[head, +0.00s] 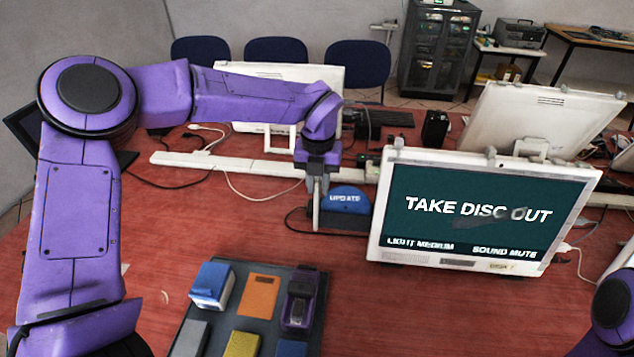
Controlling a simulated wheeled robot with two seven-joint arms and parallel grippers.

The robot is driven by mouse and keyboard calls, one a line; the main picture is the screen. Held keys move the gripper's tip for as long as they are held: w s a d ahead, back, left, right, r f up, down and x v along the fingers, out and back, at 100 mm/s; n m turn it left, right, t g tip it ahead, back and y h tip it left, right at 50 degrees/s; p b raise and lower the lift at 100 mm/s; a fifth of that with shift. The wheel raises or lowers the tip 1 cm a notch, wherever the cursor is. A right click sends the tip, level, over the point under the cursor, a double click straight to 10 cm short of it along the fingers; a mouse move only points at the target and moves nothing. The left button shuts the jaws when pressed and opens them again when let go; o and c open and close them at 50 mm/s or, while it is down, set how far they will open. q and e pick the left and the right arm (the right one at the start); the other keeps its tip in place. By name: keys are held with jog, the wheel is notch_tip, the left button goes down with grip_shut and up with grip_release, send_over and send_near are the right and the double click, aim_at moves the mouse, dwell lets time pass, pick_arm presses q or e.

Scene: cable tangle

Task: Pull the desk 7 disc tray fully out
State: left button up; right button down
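A screen (470,215) at the right of centre reads "TAKE DISC OUT", with "LIGHT MEDIUM" and "SOUND MUTE" below. Just left of it a blue rounded piece marked "UPDATE" (346,199) shows above a low dark unit (350,222) on the red desk. I cannot clearly make out a disc tray or a desk number there. My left gripper (316,215) points down just left of the blue piece, its grey fingers seen nearly edge-on. I cannot tell whether they touch it or how far apart they are. My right gripper is out of view; part of my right arm shows at lower right.
A dark board (268,328) with several coloured blocks and a purple-black device (299,302) lies at the front. A white cable rail (228,164), loose cables and a keyboard (391,118) lie behind my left gripper. The red desk (400,315) is clear below the screen.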

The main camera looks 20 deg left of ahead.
pick_arm(q)
notch_tip(320, 180, up, 11)
jog(key=b, duration=0.1)
jog(key=shift+f, duration=0.2)
